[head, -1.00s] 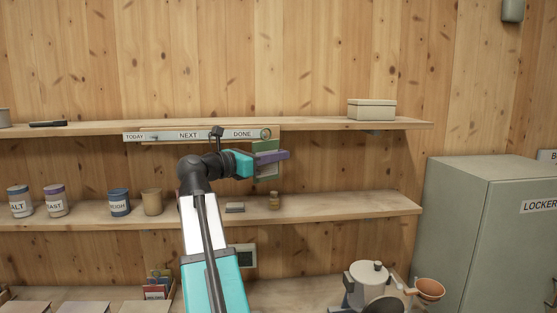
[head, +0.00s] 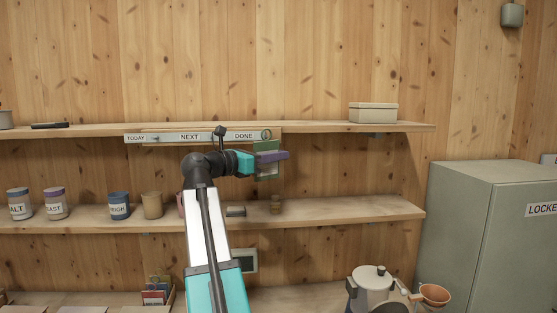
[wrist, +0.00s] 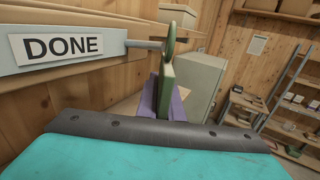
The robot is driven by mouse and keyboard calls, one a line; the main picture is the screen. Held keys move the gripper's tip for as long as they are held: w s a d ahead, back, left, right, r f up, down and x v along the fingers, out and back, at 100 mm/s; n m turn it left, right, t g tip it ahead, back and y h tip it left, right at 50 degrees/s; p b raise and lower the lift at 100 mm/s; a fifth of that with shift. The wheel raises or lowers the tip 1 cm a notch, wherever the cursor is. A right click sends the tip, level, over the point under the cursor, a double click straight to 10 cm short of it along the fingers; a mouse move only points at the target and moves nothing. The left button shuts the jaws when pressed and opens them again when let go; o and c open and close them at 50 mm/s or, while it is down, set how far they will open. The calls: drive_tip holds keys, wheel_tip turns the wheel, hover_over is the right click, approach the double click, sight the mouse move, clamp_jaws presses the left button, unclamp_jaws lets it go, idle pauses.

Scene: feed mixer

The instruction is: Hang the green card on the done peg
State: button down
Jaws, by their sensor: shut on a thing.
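My gripper (head: 271,157) is shut on the green card (head: 266,146) in front of the rail's right end. In the wrist view the purple fingers (wrist: 178,105) hold the upright green card (wrist: 165,88), seen nearly edge-on. A ring (wrist: 171,40) stands at its top. The done peg (wrist: 145,44) sticks out from the rail beside the DONE label (wrist: 62,47). Its tip meets the ring in the picture; I cannot tell whether it passes through. In the head view the ring (head: 266,134) shows at the rail's end.
The upper shelf (head: 330,127) carries a pale box (head: 373,112) to the right. Several tins and cups, including a blue one (head: 119,205), stand on the lower shelf (head: 350,212). A grey locker (head: 470,235) stands at the right.

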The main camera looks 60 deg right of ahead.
drive_tip(key=shift+w+d+f, duration=0.2)
drive_tip(key=shift+w+d, duration=0.3)
drive_tip(key=shift+d, duration=0.15)
drive_tip(key=shift+w+d+f, duration=0.15)
drive_tip(key=shift+w+d, duration=0.3)
drive_tip(key=shift+d, duration=0.2)
drive_tip(key=shift+w+d+f, duration=0.1)
drive_tip(key=shift+f, duration=0.1)
idle(0.3)
drive_tip(key=c, duration=1.8)
unclamp_jaws()
drive_tip(key=shift+w+d+f, duration=0.1)
drive_tip(key=shift+w+d, duration=0.05)
drive_tip(key=shift+d, duration=0.05)
drive_tip(key=shift+a, duration=0.15)
